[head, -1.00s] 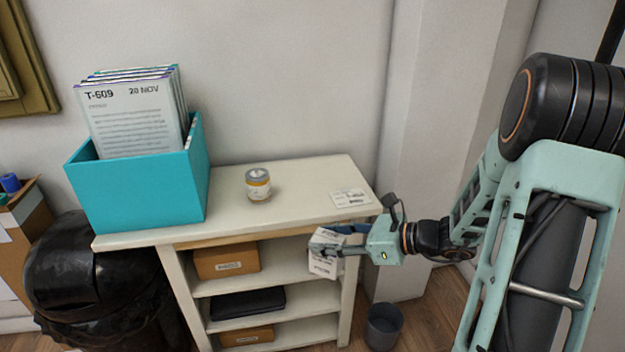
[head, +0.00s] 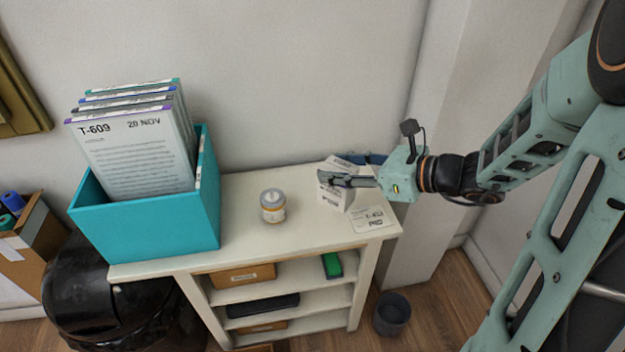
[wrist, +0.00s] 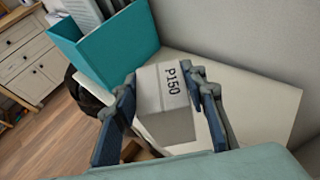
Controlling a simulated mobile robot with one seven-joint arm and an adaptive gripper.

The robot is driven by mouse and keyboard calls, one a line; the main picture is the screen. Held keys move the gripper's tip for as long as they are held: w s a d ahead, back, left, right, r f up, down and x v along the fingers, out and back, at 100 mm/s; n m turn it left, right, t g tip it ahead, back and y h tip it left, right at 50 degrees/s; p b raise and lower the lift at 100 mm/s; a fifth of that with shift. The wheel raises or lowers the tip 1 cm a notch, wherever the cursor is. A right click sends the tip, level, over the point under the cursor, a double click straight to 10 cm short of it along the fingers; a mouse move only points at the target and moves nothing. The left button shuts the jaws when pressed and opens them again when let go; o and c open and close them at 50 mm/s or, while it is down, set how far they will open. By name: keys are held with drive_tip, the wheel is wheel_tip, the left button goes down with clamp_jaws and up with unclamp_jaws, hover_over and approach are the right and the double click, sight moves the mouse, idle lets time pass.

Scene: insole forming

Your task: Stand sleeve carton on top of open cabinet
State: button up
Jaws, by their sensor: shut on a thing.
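The sleeve carton is a small white box (head: 334,196) with printed labels; in the wrist view its face (wrist: 165,100) reads P150. My gripper (head: 345,181) is shut on it, with a finger on each side. The carton is over the right end of the top of the open cabinet (head: 240,239), behind a label card. I cannot tell whether its base touches the top. The open cabinet is cream, with open shelves below its top.
A teal file box (head: 150,226) with folders stands on the cabinet's left end. A small jar (head: 273,206) stands mid-top. A printed card (head: 372,218) lies near the right front edge. A grey bin (head: 391,314) is on the floor at right.

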drive_tip(key=shift+w+a+r, duration=0.15)
drive_tip(key=shift+w+a, duration=0.05)
drive_tip(key=shift+w, duration=0.35)
drive_tip(key=w+a+f+b, duration=0.1)
drive_tip(key=w+a+f, duration=0.2)
drive_tip(key=w+f, duration=0.9)
drive_tip(key=shift+w+a+f+b, duration=0.25)
drive_tip(key=shift+w+f+b, duration=0.1)
drive_tip(key=shift+w+b, duration=0.1)
drive_tip(key=shift+f, duration=0.1)
drive_tip(key=shift+f, duration=0.2)
drive_tip(key=o, duration=1.3)
drive_tip(key=shift+r, duration=0.1)
